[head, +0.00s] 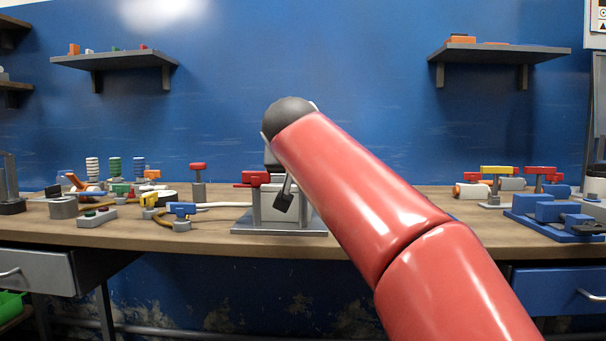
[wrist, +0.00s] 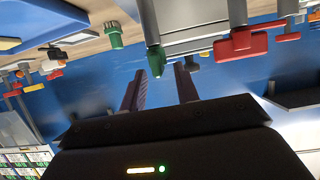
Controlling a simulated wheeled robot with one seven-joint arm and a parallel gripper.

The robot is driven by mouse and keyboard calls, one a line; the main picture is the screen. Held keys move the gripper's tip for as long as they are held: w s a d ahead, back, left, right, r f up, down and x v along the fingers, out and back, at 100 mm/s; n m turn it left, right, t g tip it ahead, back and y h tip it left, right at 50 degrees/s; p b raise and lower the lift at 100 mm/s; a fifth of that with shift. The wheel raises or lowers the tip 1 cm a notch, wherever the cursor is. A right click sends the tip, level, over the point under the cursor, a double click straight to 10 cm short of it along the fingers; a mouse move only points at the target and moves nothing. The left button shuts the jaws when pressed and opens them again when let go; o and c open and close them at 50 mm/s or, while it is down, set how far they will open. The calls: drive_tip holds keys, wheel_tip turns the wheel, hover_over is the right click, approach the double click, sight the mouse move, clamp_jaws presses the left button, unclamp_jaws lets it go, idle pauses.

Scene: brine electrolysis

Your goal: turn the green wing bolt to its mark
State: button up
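A small dark green piece (wrist: 155,60), which looks like the green wing bolt, shows in the wrist view on the edge of a grey-white block. It lies just beyond my fingertips, between them in the picture; I cannot tell whether they touch it. Its mark cannot be made out. My gripper (wrist: 161,72) has its two dark fingers apart, with nothing held between them. In the head view my red arm covers the right part of the block on its grey base (head: 260,227), and the green piece cannot be seen there.
Beside the block are a red handle (wrist: 240,46) and a brighter green ribbed knob (wrist: 113,36) in the wrist view. Valves and hoses crowd the bench's left; a blue fixture (head: 555,212) stands at right. Bare bench top (head: 415,200) shows right of my arm.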

drive_tip(key=shift+x, duration=1.25)
clamp_jaws()
